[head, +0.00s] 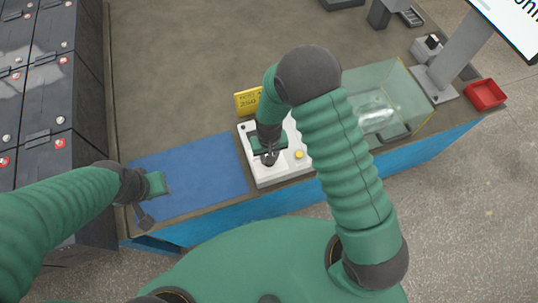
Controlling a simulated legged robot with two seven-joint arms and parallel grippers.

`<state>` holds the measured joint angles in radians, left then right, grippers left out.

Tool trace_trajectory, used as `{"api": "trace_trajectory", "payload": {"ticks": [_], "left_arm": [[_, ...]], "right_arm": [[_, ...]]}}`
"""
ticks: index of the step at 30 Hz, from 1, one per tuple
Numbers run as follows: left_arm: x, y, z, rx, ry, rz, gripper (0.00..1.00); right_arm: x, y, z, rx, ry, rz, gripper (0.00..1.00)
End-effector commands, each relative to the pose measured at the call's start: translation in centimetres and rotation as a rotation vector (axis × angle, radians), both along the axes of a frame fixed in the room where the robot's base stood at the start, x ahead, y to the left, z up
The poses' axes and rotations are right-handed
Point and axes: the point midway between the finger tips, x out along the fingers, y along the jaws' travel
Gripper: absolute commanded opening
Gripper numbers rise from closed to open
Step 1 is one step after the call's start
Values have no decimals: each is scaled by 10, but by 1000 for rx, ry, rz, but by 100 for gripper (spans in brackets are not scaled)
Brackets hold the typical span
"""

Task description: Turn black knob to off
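A white control box (262,175) sits on the bench near its front edge, with a yellow round button (299,154) on its right side. My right gripper (269,158) points down over the middle of this box. Its fingers cover that part of the box top, so no black knob can be made out, and I cannot tell whether they touch or hold anything. My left gripper (150,202) is at the left front of the bench, over the front left corner of a blue mat. Its fingers look spread and empty, well left of the box.
The blue mat (195,168) lies bare left of the box. A yellow sign (247,101) stands behind it. A clear glass case (405,90) is to the right, partly behind my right arm. A red tray (485,94) and screen stand (447,62) are farther right. Dark cabinets (37,85) stand left.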

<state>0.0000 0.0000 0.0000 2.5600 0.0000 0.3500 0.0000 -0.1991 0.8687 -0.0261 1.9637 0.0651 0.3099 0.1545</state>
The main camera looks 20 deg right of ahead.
Motion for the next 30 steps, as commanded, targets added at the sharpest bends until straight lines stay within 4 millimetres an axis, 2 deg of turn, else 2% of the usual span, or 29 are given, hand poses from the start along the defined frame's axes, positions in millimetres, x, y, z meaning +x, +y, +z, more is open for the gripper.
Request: {"api": "trace_trajectory", "payload": {"ticks": [9,25,26,30], "left_arm": [[0,0,1,0,0,0,36],[0,0,1,0,0,0,36],[0,0,1,0,0,0,36],[0,0,1,0,0,0,36]], "right_arm": [[2,0,1,1,-6,125,0],[3,0,1,1,-7,152,0],[3,0,1,1,-7,152,32],[2,0,1,0,-5,151,50]]}}
